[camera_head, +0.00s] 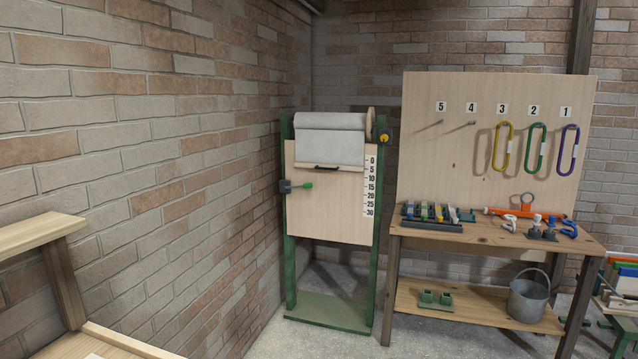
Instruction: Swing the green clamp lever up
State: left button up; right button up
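The green clamp lever (303,185) is a short green handle. It sticks out to the right, about level, from a dark clamp block (285,187) on the left edge of a wooden board stand (330,215). The stand has green posts and carries a roll of white sheet (330,135) at its top, with the sheet hanging part way down over the board. Neither of my grippers is in view.
A workbench (480,236) with tools stands to the right, with a pegboard (450,150) holding coloured loops behind it. A metal bucket (528,302) sits on its lower shelf. A wooden bench (40,232) is at the lower left. Open floor lies before the stand.

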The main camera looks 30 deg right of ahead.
aim_at(283, 187)
jog(key=i+l+z, duration=0.15)
jog(key=i+l, duration=0.4)
jog(key=i+l+z, duration=0.15)
jog(key=i+l, duration=0.35)
jog(key=i+l+z, duration=0.2)
jog(key=i+l, duration=0.25)
jog(key=i, duration=0.55)
jog(key=i+u, duration=0.3)
jog(key=i, duration=0.55)
jog(key=i+l+u, duration=0.15)
jog(key=i+u, duration=0.2)
jog(key=i, duration=0.45)
